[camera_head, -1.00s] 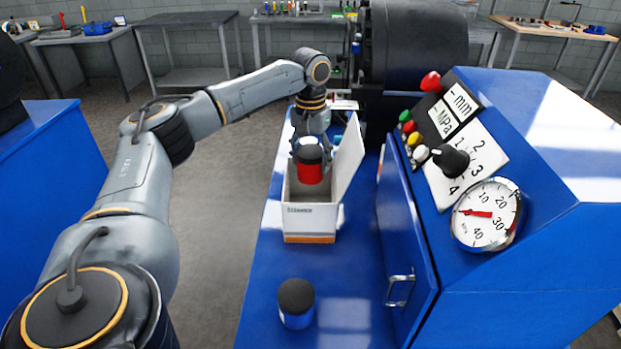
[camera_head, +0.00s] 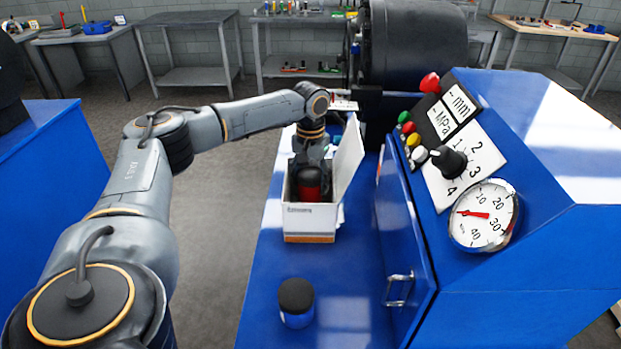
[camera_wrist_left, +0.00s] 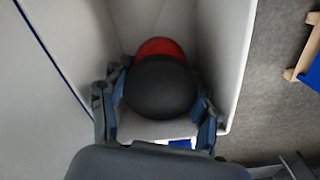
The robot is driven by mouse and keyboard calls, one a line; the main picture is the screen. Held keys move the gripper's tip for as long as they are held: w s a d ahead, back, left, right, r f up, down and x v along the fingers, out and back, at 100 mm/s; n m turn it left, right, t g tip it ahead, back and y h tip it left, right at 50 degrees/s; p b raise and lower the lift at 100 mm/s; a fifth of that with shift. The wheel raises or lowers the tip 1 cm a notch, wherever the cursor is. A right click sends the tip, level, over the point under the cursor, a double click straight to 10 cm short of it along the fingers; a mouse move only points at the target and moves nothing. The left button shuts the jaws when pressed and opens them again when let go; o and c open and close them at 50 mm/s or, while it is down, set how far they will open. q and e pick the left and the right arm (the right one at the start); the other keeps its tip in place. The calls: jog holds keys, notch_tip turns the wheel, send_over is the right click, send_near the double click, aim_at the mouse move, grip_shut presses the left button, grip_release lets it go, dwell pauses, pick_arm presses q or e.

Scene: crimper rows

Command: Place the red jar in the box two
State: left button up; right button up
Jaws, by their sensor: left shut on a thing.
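The red jar (camera_head: 310,189) has a black lid and is down inside the open white box (camera_head: 309,222) on the blue bench. Its lower part is hidden by the box's front wall. My left gripper (camera_head: 310,170) reaches into the box from above and is shut on the jar. In the left wrist view the jar's black lid (camera_wrist_left: 161,92) sits between the two fingers, with a red edge beyond it and white box walls (camera_wrist_left: 215,60) around. Whether the jar touches the box floor is hard to tell. My right gripper is not in view. No number on the box is legible.
A blue jar with a black lid (camera_head: 296,302) stands on the bench in front of the box. The box's raised flap (camera_head: 348,160) leans at its right. The blue crimper machine (camera_head: 540,200) with gauge and knobs rises at the right.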

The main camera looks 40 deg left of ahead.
pick_arm(q)
jog(key=shift+f, duration=0.35)
jog(key=o, duration=1.5)
jog(key=shift+r, duration=0.25)
notch_tip(320, 180, up, 13)
jog(key=shift+f+b, duration=0.15)
jog(key=shift+b, duration=0.4)
jog(key=shift+f, duration=0.1)
